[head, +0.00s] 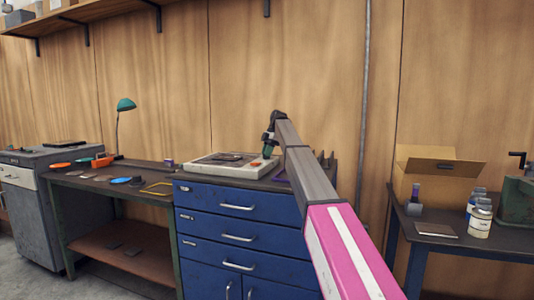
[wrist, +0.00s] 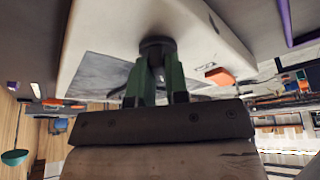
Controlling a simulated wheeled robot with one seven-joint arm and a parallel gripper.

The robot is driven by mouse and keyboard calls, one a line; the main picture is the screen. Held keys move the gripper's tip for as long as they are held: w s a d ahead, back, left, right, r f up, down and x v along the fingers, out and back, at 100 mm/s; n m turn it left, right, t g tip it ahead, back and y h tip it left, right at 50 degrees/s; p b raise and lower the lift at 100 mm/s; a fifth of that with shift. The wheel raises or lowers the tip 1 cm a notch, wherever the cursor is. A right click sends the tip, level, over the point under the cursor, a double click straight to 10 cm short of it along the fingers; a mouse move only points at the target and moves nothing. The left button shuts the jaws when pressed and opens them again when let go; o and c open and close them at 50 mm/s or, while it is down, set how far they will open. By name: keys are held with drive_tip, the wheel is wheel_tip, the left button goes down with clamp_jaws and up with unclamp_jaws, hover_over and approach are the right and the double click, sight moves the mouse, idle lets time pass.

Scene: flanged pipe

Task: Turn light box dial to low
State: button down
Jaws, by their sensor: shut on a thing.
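The light box (head: 232,165) is a low, pale box lying on the blue cabinet, with a darker panel on top. In the wrist view its white body (wrist: 215,38) fills the upper middle, beside a grey panel (wrist: 95,72). The dial (wrist: 157,43) is a dark round knob on the box. My gripper (wrist: 157,60) has green fingers, which are shut on the dial from both sides. In the head view my gripper (head: 268,150) reaches down to the box's right end, and the dial is hidden there. I cannot read any dial setting.
An orange-red piece (wrist: 219,77) sits on the box near the fingers. The blue cabinet (head: 235,225) stands between a cluttered bench (head: 90,181) with a teal lamp (head: 125,104) and a right table (head: 470,240) bearing a cardboard box (head: 440,172) and cans (head: 479,222).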

idle(0.4)
drive_tip(key=c, duration=1.1)
unclamp_jaws()
